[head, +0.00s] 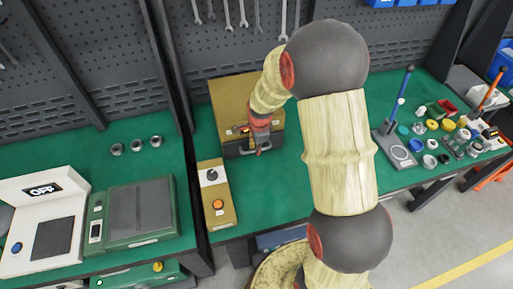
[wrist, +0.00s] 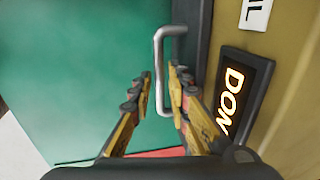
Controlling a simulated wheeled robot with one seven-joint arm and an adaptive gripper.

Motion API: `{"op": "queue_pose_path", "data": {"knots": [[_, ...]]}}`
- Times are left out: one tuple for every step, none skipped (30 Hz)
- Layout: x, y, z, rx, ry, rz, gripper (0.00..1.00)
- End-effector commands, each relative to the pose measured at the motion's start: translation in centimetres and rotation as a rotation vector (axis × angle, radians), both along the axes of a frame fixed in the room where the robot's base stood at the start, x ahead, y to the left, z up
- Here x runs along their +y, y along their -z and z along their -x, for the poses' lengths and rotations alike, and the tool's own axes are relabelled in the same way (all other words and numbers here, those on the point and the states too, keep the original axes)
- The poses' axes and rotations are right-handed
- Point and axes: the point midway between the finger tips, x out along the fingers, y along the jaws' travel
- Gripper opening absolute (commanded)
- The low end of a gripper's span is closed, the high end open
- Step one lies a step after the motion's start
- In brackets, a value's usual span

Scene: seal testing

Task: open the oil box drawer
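The oil box (head: 228,97) is a mustard-yellow box standing on the green bench against the pegboard. Its dark drawer front (head: 233,150) is low on the side facing me, partly hidden by my gripper (head: 259,150). In the wrist view the silver bar handle (wrist: 160,72) stands out from the dark drawer front (wrist: 191,35). My gripper (wrist: 160,75) has its two fingers on either side of the handle, with a visible gap on the left finger's side. A lit display (wrist: 238,92) beginning "DON" is on the yellow box front.
A yellow control box (head: 216,204) with a black knob and orange button stands left of the oil box. A green bench device (head: 140,212) is farther left. A blue-handled stand (head: 395,150) and several small coloured parts are at right. Green bench top is clear before the drawer.

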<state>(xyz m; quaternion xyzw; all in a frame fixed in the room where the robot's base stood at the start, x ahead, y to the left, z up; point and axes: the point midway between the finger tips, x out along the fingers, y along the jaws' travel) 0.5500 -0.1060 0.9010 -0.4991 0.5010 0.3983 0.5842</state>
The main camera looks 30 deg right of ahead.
Motion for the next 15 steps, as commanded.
{"op": "queue_pose_path", "data": {"knots": [[0.00, -0.02, -0.01, 0.000, 0.000, 0.000, 0.18], [0.00, -0.03, 0.00, 0.000, 0.000, 0.000, 0.18], [0.00, -0.03, 0.00, 0.000, 0.000, 0.000, 0.18], [0.00, -0.03, 0.00, 0.000, 0.000, 0.000, 0.17], [0.00, -0.03, 0.00, 0.000, 0.000, 0.000, 0.16], [0.00, -0.03, 0.00, 0.000, 0.000, 0.000, 0.13], [0.00, -0.03, 0.00, 0.000, 0.000, 0.000, 0.12], [0.00, -0.03, 0.00, 0.000, 0.000, 0.000, 0.10], [0.00, -0.03, 0.00, 0.000, 0.000, 0.000, 0.08], [0.00, -0.03, 0.00, 0.000, 0.000, 0.000, 0.06], [0.00, -0.04, 0.00, 0.000, 0.000, 0.000, 0.04], [0.00, -0.03, 0.00, 0.000, 0.000, 0.000, 0.02], [0.00, -0.03, 0.00, 0.000, 0.000, 0.000, 0.00], [0.00, -0.04, 0.00, 0.000, 0.000, 0.000, 0.00], [0.00, -0.04, -0.01, 0.000, 0.000, 0.000, 0.00]]}}
